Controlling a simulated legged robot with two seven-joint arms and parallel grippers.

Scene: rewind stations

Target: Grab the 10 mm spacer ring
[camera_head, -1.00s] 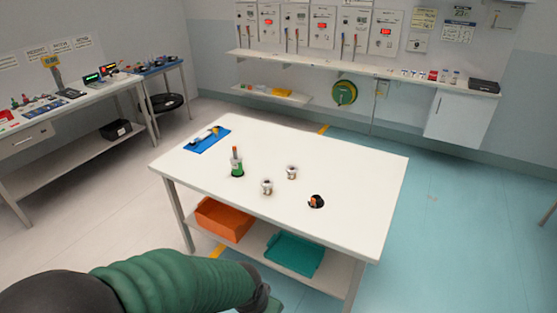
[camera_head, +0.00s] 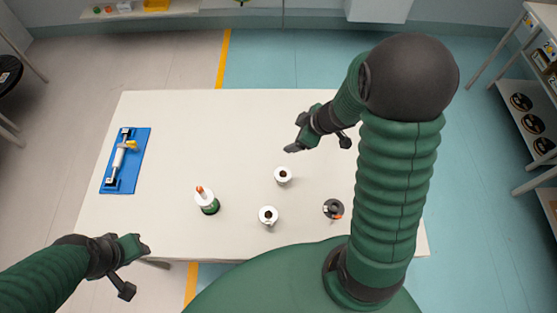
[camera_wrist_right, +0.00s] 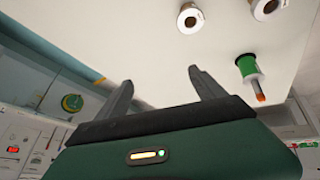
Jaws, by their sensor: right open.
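Two short white ring-shaped pieces with dark centres stand on the white table: a farther one (camera_head: 283,176) and a nearer one (camera_head: 268,215). I cannot read a size on either, so I cannot tell which is the 10 mm spacer ring. Both show at the top of the right wrist view, one left (camera_wrist_right: 190,19) and one right (camera_wrist_right: 264,9). My right gripper (camera_head: 318,147) is open and empty, above the table beyond the farther piece, touching neither. Its spread fingers show in the wrist view (camera_wrist_right: 160,78). My left gripper (camera_head: 136,268) is open and empty near the table's front left corner.
A green and white post with an orange tip (camera_head: 207,200) stands left of the white pieces. A dark round piece with an orange part (camera_head: 333,209) is to their right. A blue mat (camera_head: 137,165) with a white and yellow tool lies at the left.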

